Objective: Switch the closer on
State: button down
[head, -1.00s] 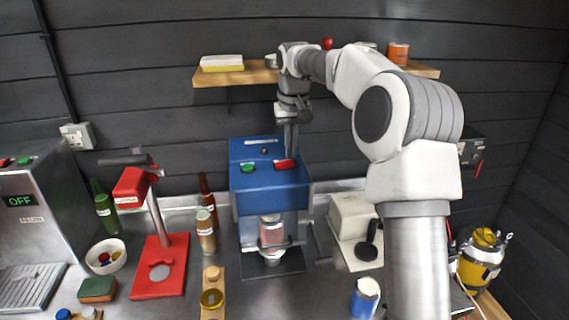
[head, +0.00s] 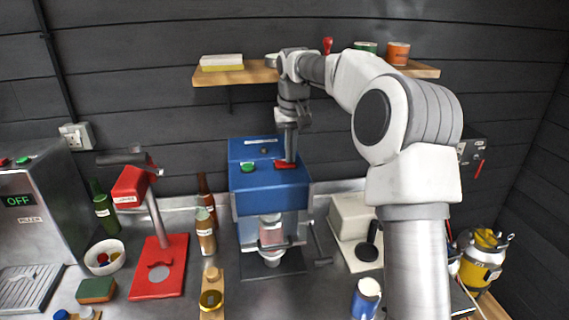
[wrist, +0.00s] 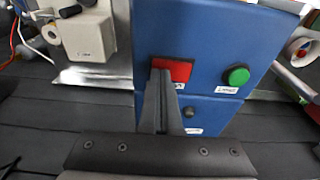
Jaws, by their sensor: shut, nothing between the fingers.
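A blue boxy machine (head: 268,200) stands against the back wall in the head view, with a clear jar (head: 271,232) in its lower opening. Its sloped top bears a green button (head: 248,168), a red button (head: 285,165) and a small dark round part (head: 264,151). In the wrist view the green button (wrist: 239,76) is clear to the right. My gripper (head: 290,160) is shut and empty, pointing down at the red button. In the wrist view its fingertips (wrist: 162,74) overlap the red button (wrist: 178,69); I cannot tell whether they touch. The labels are too small to read.
A wooden shelf (head: 240,77) with small items runs above the machine. A red stand (head: 157,270) and bottles (head: 205,235) are to the left. A pale box-shaped device (head: 350,218) is to the right. A steel machine (head: 35,215) with an OFF display stands far left.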

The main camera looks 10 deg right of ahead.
notch_tip(320, 180, up, 7)
jog(key=p, duration=0.7)
dwell(0.3)
jog(key=s+a+r+t+h+b, duration=0.1)
jog(key=s+r+t+b, duration=0.2)
jog(key=s, duration=1.5)
jog(key=s+f+b, duration=0.1)
jog(key=s+f, duration=0.1)
jog(key=s, duration=0.4)
jog(key=s+f+b, duration=0.1)
jog(key=s+f, duration=0.2)
jog(key=s, duration=0.3)
jog(key=s+d+f+y+b, duration=0.1)
jog(key=s+f, duration=0.2)
jog(key=s, duration=0.4)
jog(key=shift+f+t, duration=0.25)
jog(key=shift+t, duration=0.15)
